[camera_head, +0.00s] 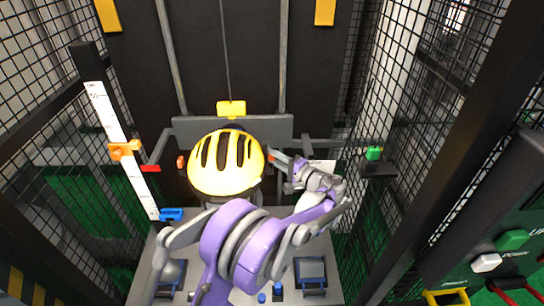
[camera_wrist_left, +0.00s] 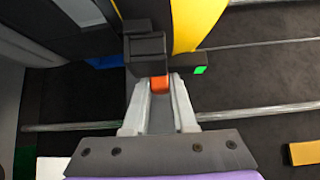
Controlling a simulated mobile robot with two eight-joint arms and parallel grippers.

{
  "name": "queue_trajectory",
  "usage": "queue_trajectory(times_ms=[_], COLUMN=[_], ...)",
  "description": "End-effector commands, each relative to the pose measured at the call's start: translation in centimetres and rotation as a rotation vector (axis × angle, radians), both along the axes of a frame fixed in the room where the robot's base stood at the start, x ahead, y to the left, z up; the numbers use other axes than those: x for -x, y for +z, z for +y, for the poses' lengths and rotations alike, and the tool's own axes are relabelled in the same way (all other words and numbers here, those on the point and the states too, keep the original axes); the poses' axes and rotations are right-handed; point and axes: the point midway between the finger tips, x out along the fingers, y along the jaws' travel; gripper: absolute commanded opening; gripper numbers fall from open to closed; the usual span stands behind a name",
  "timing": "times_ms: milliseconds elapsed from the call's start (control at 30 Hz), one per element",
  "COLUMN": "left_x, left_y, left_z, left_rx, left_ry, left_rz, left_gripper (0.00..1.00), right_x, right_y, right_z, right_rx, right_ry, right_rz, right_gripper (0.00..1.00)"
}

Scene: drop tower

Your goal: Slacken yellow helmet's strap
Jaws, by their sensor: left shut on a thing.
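The yellow helmet (camera_head: 225,172) with black slots sits at the middle of the head view, below a yellow block (camera_head: 231,108) on the carriage. Its yellow shell (camera_wrist_left: 196,22) also shows at the top of the left wrist view. My left gripper (camera_head: 276,158) is at the helmet's right side. In the left wrist view my left gripper (camera_wrist_left: 161,95) is shut on an orange tab (camera_wrist_left: 160,83), which sits against a dark block (camera_wrist_left: 147,56). A strap band cannot be made out clearly. My right gripper is not in view.
A white scale (camera_head: 115,130) with an orange slider (camera_head: 124,150) stands at left. A green button (camera_head: 374,153) sits on a box at right. A panel with green (camera_head: 512,240) and white (camera_head: 486,263) buttons is at far right. Mesh walls close in both sides.

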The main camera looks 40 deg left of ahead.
Motion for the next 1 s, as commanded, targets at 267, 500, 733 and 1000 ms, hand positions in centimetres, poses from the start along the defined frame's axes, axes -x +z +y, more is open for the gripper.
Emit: queue_trajectory(times_ms=[267,500,733,1000], left_x=[-0.1,-0.2,-0.2,-0.2], left_y=[2.7,3.8,3.8,3.8], left_z=[0.1,0.1,0.1,0.1], left_rx=[0.0,0.0,0.0,0.0], left_ry=[0.0,0.0,0.0,0.0], left_rz=[-0.001,0.0,0.0,0.0], left_gripper=[0.07,0.07,0.43,0.55], right_x=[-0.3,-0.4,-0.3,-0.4], right_y=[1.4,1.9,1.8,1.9], right_z=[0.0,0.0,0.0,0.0], right_rx=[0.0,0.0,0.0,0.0], right_ry=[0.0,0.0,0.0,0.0], right_rz=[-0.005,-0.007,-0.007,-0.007], right_gripper=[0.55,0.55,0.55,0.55])
